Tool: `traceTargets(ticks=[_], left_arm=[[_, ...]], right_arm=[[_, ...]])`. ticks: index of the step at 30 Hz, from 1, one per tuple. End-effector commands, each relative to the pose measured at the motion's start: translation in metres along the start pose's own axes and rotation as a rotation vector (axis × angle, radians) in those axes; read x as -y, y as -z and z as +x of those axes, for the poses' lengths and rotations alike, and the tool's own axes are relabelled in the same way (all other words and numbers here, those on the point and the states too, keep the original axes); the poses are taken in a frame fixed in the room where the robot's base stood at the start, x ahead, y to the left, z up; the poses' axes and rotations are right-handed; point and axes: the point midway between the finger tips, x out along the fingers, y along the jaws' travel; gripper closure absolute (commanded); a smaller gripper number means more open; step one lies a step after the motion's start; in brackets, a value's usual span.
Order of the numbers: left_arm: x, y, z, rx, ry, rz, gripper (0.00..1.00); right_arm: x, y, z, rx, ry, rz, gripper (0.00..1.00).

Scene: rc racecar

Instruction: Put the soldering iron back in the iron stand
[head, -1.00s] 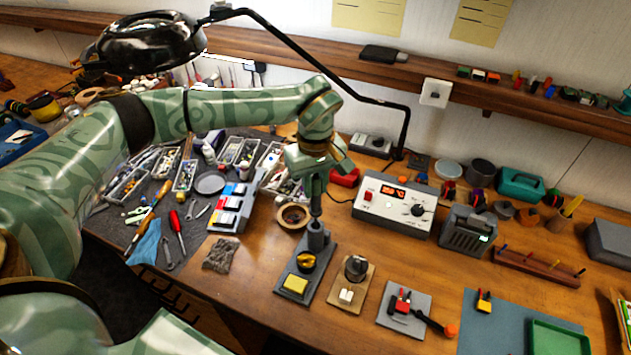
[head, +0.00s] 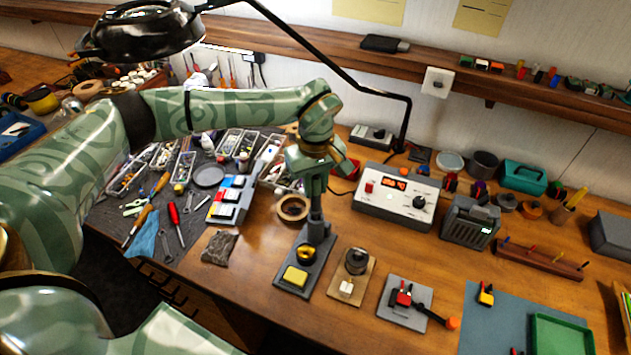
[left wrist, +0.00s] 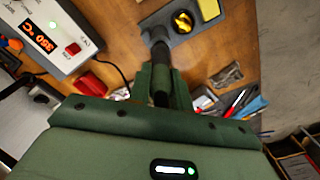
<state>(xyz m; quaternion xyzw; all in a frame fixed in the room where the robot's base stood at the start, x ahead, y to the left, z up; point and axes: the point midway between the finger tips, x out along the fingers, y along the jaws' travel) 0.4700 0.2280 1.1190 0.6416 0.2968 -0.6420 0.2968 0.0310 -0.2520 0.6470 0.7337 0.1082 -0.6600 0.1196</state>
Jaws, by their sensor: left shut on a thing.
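The iron stand (head: 319,257) is a grey base on the wooden bench with an upright holder, a brass coil and a yellow sponge (head: 295,276). It also shows at the top of the left wrist view (left wrist: 186,36). My left gripper (head: 316,192) points down right above the holder and is shut on the dark handle of the soldering iron (left wrist: 161,82). The iron is roughly upright and lines up with the holder. Its lower end meets or enters the holder; its tip is hidden and I cannot tell how deep it sits. My right gripper is not in view.
A soldering station (head: 397,195) with a lit display stands behind and right of the stand. A tape roll (head: 293,207) is just behind it. A tip-cleaner board (head: 352,278) and a grey block with a red clamp (head: 405,302) lie to the right.

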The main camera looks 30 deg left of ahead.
Motion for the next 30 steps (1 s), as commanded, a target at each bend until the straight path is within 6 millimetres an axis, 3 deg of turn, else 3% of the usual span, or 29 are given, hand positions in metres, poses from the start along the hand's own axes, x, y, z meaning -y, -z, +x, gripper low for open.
traceTargets(ticks=[18,29,30], left_arm=[[0.000,0.000,0.019,0.000,0.000,0.001,1.00],[0.000,0.000,0.020,0.000,0.000,0.001,1.00],[0.000,0.000,0.020,0.000,0.000,0.001,0.68]], right_arm=[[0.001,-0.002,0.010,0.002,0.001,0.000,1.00],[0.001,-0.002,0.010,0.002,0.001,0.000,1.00],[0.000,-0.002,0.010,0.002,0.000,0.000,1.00]])
